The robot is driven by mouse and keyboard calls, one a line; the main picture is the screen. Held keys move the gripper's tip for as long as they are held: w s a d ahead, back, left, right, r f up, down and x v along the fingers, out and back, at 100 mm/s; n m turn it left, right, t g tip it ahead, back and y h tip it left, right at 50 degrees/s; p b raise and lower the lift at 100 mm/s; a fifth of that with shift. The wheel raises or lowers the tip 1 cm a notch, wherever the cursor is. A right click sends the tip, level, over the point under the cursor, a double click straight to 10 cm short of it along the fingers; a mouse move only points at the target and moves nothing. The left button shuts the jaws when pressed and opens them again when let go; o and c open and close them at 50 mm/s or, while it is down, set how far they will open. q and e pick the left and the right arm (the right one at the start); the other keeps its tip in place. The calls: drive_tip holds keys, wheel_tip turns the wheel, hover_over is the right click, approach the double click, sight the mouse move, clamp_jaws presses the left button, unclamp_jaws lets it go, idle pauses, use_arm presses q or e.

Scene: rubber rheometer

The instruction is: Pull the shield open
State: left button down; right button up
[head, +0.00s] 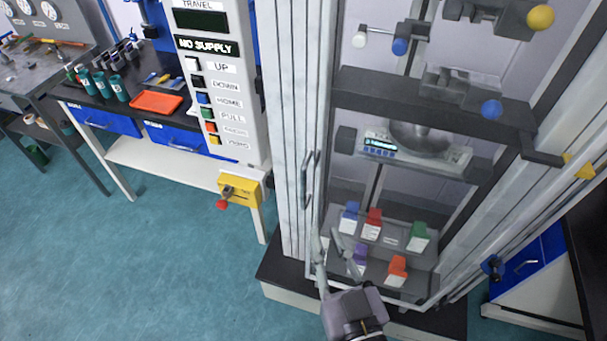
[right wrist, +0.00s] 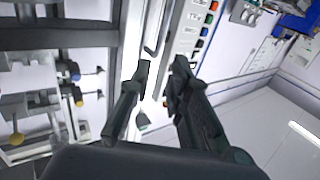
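The shield (head: 322,120) is a tall clear door in a pale metal frame on the front of the machine, and it looks shut. Its slim vertical metal handle (head: 308,180) is on the left side of the frame. My right gripper (head: 333,235) is open and empty, fingers pointing up, just below the handle in the head view. In the right wrist view the gripper (right wrist: 162,66) has its two fingers apart, with the handle (right wrist: 153,45) just beyond the fingertips. I cannot tell whether a finger touches the frame. My left gripper is not in view.
Behind the shield, several coloured blocks (head: 373,224) and a scale with a bowl (head: 420,138) stand on shelves. Left of it are a control panel (head: 212,90) and a yellow switch box (head: 241,190). A workbench with an orange tray (head: 156,103) stands farther left. The floor (head: 150,250) is clear.

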sight(305, 182)
drive_tip(key=p+x, duration=0.1)
drive_tip(key=x, duration=1.3)
drive_tip(key=shift+w, duration=0.25)
clamp_jaws()
